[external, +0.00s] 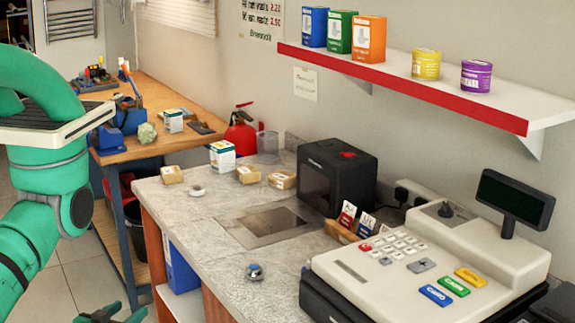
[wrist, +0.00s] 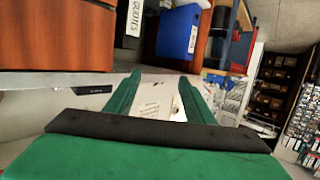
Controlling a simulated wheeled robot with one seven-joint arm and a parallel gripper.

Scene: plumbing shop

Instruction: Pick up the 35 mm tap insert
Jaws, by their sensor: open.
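A small round piece, silvery with a dark blue part, looks like the tap insert (external: 254,272). It lies on the grey counter (external: 222,290), left of the cash register, in the external view. My gripper (external: 112,314) shows at the bottom edge of that view, left of the counter and apart from the piece. In the wrist view my gripper (wrist: 163,88) has its two green fingers spread, with nothing held between them. The wrist view does not show the insert.
The cash register (external: 430,265) stands right of the insert. A black box-shaped device (external: 338,176), small cartons (external: 222,157) and a white ring (external: 198,190) stand farther back. A recessed plate (external: 265,224) lies behind the insert. The counter around the insert is clear.

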